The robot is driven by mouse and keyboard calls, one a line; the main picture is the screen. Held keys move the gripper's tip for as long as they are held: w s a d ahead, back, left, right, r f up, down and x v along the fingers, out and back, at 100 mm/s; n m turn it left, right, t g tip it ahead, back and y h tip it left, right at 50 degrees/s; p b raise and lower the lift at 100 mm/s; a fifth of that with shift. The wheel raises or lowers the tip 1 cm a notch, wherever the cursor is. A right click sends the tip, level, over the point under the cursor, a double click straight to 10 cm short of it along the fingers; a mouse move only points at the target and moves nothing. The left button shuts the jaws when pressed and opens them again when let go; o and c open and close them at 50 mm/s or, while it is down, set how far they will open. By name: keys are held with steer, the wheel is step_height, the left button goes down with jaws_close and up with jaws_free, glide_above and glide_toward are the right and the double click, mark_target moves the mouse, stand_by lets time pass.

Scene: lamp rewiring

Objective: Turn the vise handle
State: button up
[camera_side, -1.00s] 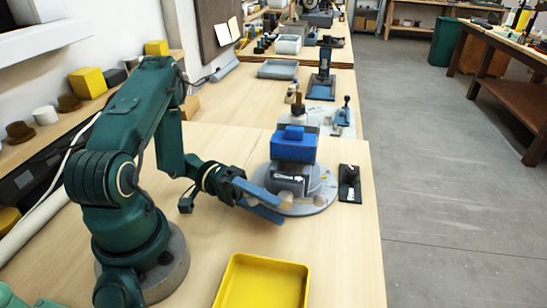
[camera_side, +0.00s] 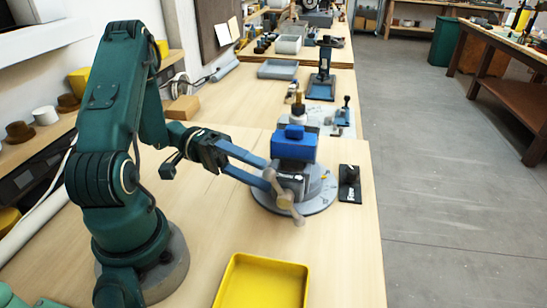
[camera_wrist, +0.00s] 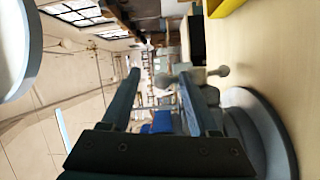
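The vise (camera_side: 293,147) has a blue upper part and stands on a grey round base (camera_side: 265,202). Its handle (camera_side: 285,200) is a light bar with ball ends on the near side, tilted steeply from upper left to lower right in the side view. My gripper (camera_side: 266,175) comes in from the left with its two long blue fingers apart. The handle's upper end lies at the fingertips, seemingly between them. In the wrist view, one handle ball (camera_wrist: 162,80) shows in the gap between the fingers; the other (camera_wrist: 223,71) is outside. I cannot tell whether a finger touches the handle.
A yellow tray (camera_side: 235,260) lies on the near bench. Bare wood is free left of the vise.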

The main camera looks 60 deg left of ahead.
steer(key=shift+r, duration=0.15)
steer(key=r, duration=0.1)
steer(key=a+r, duration=0.1)
steer(key=r, duration=0.1)
steer(key=a+r, duration=0.1)
steer(key=r, duration=0.1)
steer(key=shift+w+a, duration=0.2)
steer(key=shift+w, duration=0.2)
stand_by(0.4)
